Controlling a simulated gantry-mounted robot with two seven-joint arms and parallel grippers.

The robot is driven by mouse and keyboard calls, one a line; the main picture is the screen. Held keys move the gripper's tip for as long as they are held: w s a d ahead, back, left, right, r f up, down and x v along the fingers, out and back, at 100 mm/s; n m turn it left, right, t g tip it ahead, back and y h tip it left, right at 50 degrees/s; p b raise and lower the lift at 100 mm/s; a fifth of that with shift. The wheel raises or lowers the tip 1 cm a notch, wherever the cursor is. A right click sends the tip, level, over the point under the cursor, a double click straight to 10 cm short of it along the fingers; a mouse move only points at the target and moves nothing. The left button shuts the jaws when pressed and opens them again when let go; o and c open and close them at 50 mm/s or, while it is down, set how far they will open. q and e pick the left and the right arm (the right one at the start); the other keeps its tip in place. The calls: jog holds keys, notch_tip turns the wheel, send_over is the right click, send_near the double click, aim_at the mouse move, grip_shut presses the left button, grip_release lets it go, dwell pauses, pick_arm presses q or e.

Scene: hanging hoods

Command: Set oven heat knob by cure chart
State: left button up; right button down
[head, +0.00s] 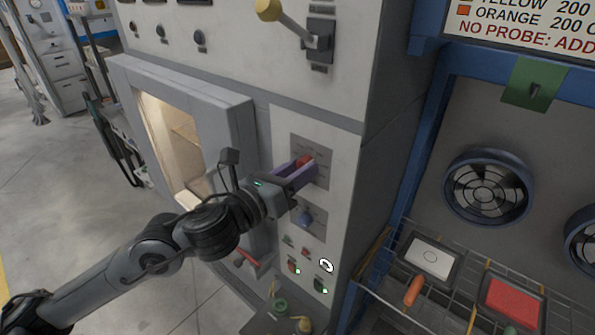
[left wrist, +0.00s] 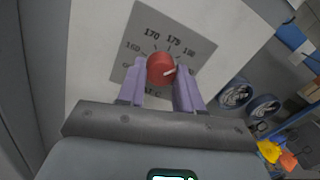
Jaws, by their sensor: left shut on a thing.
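The red heat knob (left wrist: 160,68) sits on a grey dial plate (left wrist: 178,38) marked 160, 170, 175 and a partly legible number near 180. A white pointer mark on the knob points to the right, slightly up. My left gripper (left wrist: 160,84) has its purple fingers on either side of the knob, shut on it. In the head view the left gripper (head: 302,172) reaches the oven's front panel and mostly hides the knob (head: 304,160). The cure chart (head: 530,22) is cut off at the top right; it reads YELLOW 200, ORANGE 200 and NO PROBE: ADD. My right gripper is out of view.
A blue knob (head: 305,218) is just below the red one, with small lit buttons under it. The oven door (head: 225,125) stands open at the left. A wire rack (head: 450,290) at the right holds a grey panel (head: 430,257) and a red panel (head: 512,300) near fans.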

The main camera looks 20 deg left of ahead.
pick_arm(q)
jog(key=o, duration=1)
jog(key=shift+o, duration=0.2)
jog(key=b+v, duration=0.1)
jog(key=v, duration=0.9)
jog(key=shift+s, duration=0.4)
jog(key=shift+a, duration=0.1)
